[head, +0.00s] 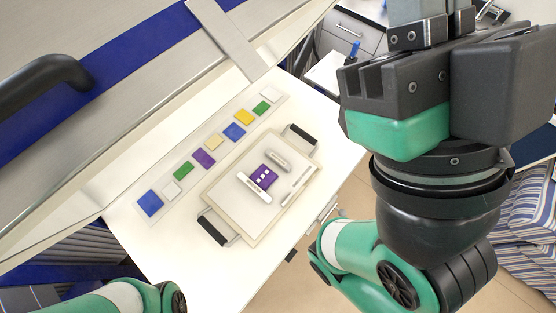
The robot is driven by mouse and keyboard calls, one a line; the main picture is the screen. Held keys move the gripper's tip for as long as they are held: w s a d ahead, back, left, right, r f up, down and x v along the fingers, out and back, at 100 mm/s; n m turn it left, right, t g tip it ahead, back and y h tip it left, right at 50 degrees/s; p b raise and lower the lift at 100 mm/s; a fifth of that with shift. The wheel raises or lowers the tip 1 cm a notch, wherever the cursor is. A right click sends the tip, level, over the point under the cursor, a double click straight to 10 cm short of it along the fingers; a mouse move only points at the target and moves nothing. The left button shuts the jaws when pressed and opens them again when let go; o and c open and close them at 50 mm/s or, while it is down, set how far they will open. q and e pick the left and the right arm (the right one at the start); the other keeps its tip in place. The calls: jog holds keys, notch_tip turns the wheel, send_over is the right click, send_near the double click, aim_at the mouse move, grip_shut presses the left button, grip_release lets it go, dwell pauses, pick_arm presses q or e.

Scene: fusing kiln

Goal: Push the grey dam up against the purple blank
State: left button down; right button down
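The purple blank (265,177) lies flat on the pale square board, with a few small white squares on top. A grey dam (278,161) lies at its upper right, with a narrow gap between them. A whiter bar (254,188) lies along the blank's lower-left side and seems to touch it. My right gripper (418,58) is large in the upper right, close to the camera and well away from the board. Its fingertips are cut off by the top edge, so its opening is hidden. Of my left arm only a green link shows at bottom left; its gripper is out of view.
The board (219,192) has dark handles (214,229) (301,136) at two ends. Thin pale strips (296,185) lie on its right part. A long strip with several coloured glass squares (150,203) lies behind it. The kiln lid (120,90) overhangs the upper left. The white table (165,250) is bare in front.

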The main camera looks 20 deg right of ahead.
jog(key=shift+s+a, duration=0.25)
jog(key=shift+a, duration=0.15)
dwell(0.5)
jog(key=shift+w+d, duration=0.1)
jog(key=shift+d, duration=0.05)
jog(key=shift+w+d, duration=0.2)
jog(key=shift+d, duration=0.2)
dwell(0.3)
notch_tip(320, 180, up, 9)
jog(key=p, duration=0.9)
jog(key=shift+h, duration=0.3)
